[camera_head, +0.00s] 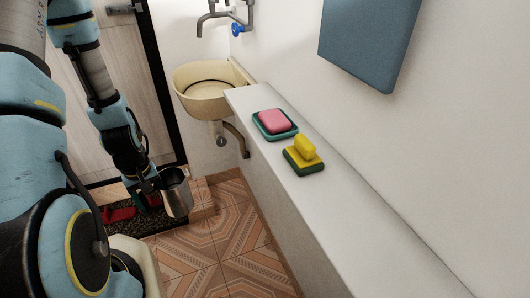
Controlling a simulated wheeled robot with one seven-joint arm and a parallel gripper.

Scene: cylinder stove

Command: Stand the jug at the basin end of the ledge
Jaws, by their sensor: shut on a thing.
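My gripper (150,186) is at the lower left, shut on a grey metal jug (177,193). It holds the jug in the air over the tiled floor, left of the ledge and in front of the door; the jug looks slightly tilted. The white ledge (345,225) runs from the lower right to the cream basin (205,98) at its far end. The far end of the ledge (243,97), beside the basin, is bare. The fingertips are small and partly hidden at the jug.
A pink soap (274,121) in a green dish (258,129) and a yellow sponge on a dark green pad (303,155) lie on the ledge. A tap (213,19) juts over the basin. A blue-grey panel (368,40) hangs on the wall. Red items (120,213) lie on a dark mat.

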